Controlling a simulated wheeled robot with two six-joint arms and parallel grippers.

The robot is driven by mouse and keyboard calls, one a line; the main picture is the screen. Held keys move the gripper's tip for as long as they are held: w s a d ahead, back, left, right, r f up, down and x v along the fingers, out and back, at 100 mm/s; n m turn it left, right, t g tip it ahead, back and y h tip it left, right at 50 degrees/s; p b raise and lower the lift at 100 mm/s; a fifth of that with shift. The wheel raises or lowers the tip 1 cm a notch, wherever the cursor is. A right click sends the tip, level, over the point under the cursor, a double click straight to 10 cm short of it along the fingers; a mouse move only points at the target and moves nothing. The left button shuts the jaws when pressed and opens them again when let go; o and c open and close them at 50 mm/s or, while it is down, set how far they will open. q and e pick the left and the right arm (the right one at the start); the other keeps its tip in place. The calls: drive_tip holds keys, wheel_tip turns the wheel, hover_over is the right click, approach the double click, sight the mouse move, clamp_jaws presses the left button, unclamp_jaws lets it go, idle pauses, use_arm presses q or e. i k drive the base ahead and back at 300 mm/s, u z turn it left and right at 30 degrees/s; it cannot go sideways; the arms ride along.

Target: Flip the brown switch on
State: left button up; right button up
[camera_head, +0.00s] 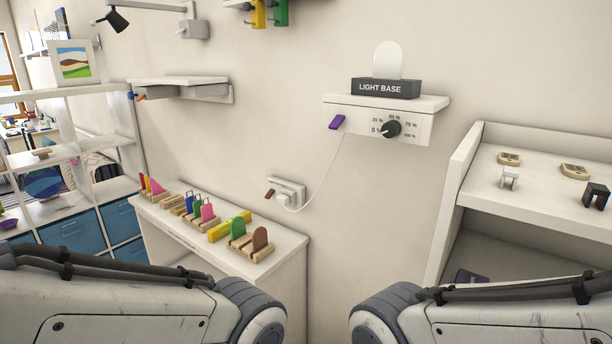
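A small brown switch (269,194) sticks out at the left end of a white wall socket box (288,190). The box is on the wall just above the back right of the low white table. A white plug (283,200) sits in the box, and its cord runs up to the light base shelf. The switch is small in view, and I cannot tell whether it is on or off. Links of both my arms show at the bottom left and bottom right, but neither gripper is in view.
A low white table (291,243) holds wooden stands with coloured pieces. A wall shelf (436,102) carries the "LIGHT BASE" block (386,88), a purple switch (337,122) and a black dial (391,129). A white shelf unit (460,165) stands right. The wall around the socket is clear.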

sight(270, 194)
drive_tip(key=u, duration=1.7)
drive_tip(key=i, duration=3.9)
drive_tip(key=z, duration=2)
